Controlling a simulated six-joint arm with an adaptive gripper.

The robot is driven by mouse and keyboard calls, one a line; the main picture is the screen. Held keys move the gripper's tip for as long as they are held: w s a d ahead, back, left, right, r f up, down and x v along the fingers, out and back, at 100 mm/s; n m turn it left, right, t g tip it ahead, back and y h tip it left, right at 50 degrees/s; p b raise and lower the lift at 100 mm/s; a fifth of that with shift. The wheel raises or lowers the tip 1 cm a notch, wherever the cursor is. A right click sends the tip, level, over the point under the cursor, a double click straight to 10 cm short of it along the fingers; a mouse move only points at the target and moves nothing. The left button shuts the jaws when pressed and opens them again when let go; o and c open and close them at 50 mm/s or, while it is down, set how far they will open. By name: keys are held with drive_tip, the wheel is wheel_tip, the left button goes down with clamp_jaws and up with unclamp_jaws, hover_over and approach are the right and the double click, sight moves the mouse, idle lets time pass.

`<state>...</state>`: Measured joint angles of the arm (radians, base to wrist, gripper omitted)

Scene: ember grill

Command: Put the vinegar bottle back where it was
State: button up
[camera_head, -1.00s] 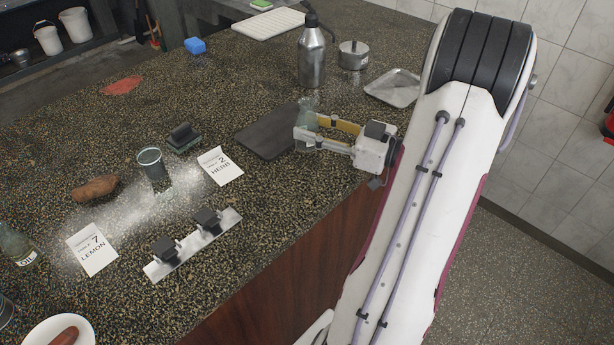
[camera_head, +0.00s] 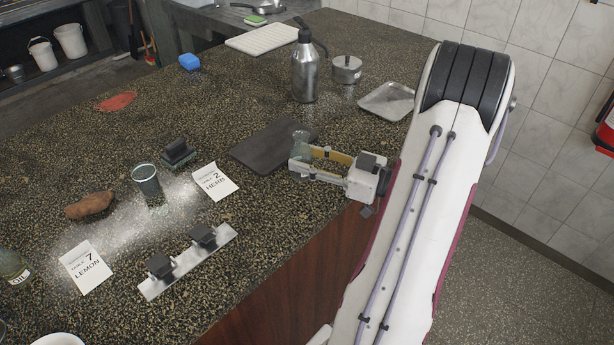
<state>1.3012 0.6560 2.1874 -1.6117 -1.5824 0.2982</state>
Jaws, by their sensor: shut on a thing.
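A black board (camera_head: 262,148) lies just to the left of and behind the bottle.
A metal spray bottle (camera_head: 305,72), a lidded pot (camera_head: 346,69) and a metal tray (camera_head: 388,101) stand behind my gripper. To the left are a HERB card (camera_head: 215,182), a glass (camera_head: 147,181), a black-handled press (camera_head: 178,153) and a metal rail (camera_head: 188,262).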

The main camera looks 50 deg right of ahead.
sight(307, 178)
drive_tip(key=shift+f, duration=0.65)
drive_tip(key=shift+f, duration=0.1)
drive_tip(key=shift+f, duration=2)
drive_tip(key=shift+f, duration=0.15)
drive_tip(key=o, duration=1.3)
drive_tip(key=shift+r, duration=0.2)
drive_tip(key=v, duration=1.2)
